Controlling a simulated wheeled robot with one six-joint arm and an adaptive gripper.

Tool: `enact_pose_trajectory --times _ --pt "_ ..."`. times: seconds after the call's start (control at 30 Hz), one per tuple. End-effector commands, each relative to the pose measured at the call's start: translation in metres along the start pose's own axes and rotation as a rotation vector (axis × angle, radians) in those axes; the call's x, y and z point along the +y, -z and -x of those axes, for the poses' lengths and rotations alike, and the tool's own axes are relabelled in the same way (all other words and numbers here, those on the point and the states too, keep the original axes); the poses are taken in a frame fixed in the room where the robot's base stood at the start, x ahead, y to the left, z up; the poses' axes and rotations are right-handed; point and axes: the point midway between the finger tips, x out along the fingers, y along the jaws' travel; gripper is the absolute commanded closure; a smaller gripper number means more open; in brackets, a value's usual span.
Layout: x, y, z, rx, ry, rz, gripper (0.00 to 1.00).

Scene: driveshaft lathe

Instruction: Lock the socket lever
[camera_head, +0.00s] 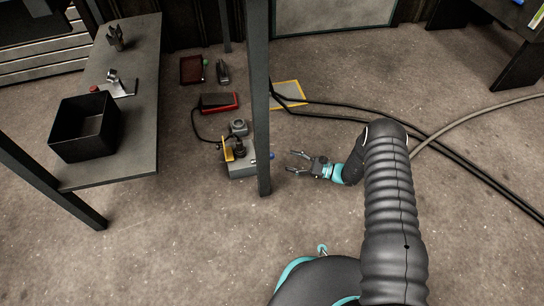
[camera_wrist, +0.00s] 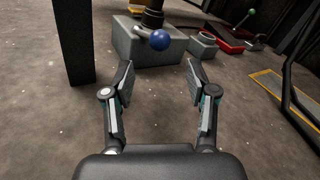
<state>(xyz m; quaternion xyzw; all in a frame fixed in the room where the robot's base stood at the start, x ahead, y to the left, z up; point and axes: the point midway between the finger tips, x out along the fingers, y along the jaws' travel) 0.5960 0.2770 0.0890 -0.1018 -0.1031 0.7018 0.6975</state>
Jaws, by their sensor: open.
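The socket is a grey box (camera_head: 243,168) on the floor, mostly left of a dark post in the head view; it also shows at the top of the wrist view (camera_wrist: 150,54). A dark plug or fitting (camera_wrist: 152,14) stands on top of it. The lever is a short metal rod with a blue ball knob (camera_wrist: 160,40); the knob peeks out right of the post in the head view (camera_head: 271,156). My gripper (camera_head: 293,163) is open and empty, right of the knob and apart from it. In the wrist view the knob lies beyond the gap between my fingertips (camera_wrist: 159,72).
The dark post (camera_head: 262,110) stands close to the box, at the left in the wrist view (camera_wrist: 75,40). A grey ring-shaped part (camera_wrist: 203,44) and a red-and-black pedal (camera_head: 219,103) lie behind the box. Black cables (camera_head: 335,116) cross the floor. A shelf (camera_head: 140,120) holds a black bin (camera_head: 85,127).

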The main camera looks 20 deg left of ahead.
Motion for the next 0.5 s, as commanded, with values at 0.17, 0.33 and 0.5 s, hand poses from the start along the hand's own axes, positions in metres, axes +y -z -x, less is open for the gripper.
enact_pose_trajectory --times 0.17,0.33,0.5 --pt "0.001 0.0 -0.035 0.0 -0.003 0.0 0.43" --pt "0.001 0.0 -0.063 0.0 -0.002 0.001 0.43" --pt "0.0 0.0 -0.081 0.001 -0.001 0.001 0.43"
